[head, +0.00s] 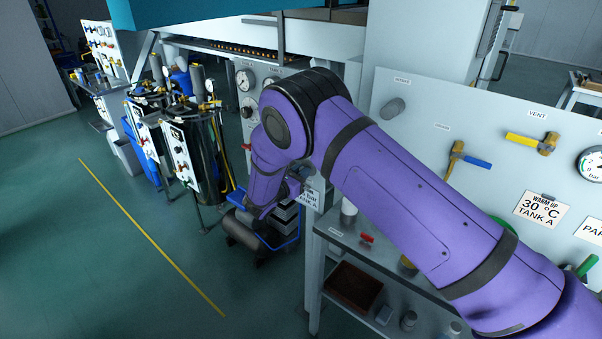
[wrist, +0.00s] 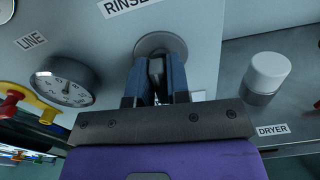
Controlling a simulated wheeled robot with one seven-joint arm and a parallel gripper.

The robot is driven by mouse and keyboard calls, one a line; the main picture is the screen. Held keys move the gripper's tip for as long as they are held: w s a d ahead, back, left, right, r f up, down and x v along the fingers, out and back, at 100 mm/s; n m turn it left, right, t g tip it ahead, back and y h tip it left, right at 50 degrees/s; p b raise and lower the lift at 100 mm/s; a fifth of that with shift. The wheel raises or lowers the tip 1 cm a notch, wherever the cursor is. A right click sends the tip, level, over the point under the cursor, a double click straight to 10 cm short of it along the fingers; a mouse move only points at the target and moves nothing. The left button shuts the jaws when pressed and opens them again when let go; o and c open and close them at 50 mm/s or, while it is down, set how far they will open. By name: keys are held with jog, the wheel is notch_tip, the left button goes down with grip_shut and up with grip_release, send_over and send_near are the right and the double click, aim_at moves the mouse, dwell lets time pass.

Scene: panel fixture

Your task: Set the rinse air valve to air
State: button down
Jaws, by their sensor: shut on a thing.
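The rinse air valve (wrist: 160,44) shows in the wrist view as a round grey base on the panel, just below a label of which "RINSE" can be read. My gripper (wrist: 158,66) is in front of it. Its two blue fingers are shut on the valve's dark handle, of which only a narrow strip shows between them. The handle's exact angle and any position marks are hidden by the fingers. In the head view my purple arm blocks the valve, and I cannot make out the fingers there.
In the wrist view, a gauge (wrist: 64,82) marked LINE is left of the valve, with red and yellow handles beyond. A white knob (wrist: 267,72) by the DRYER label is on the right. In the head view, a bench (head: 345,240) with small items stands below the arm.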

jog(key=m, duration=0.8)
jog(key=shift+s+d+f+m, duration=0.1)
jog(key=shift+m, duration=0.3)
jog(key=m, duration=0.4)
jog(key=shift+f, duration=0.1)
jog(key=shift+f+m, duration=0.1)
jog(key=shift+m, duration=1.9)
jog(key=shift+d, duration=0.1)
jog(key=c, duration=1.2)
grip_release()
jog(key=shift+o, duration=0.2)
jog(key=shift+s, duration=0.15)
jog(key=v, duration=1)
jog(key=shift+s+a, duration=0.2)
jog(key=shift+a, duration=0.1)
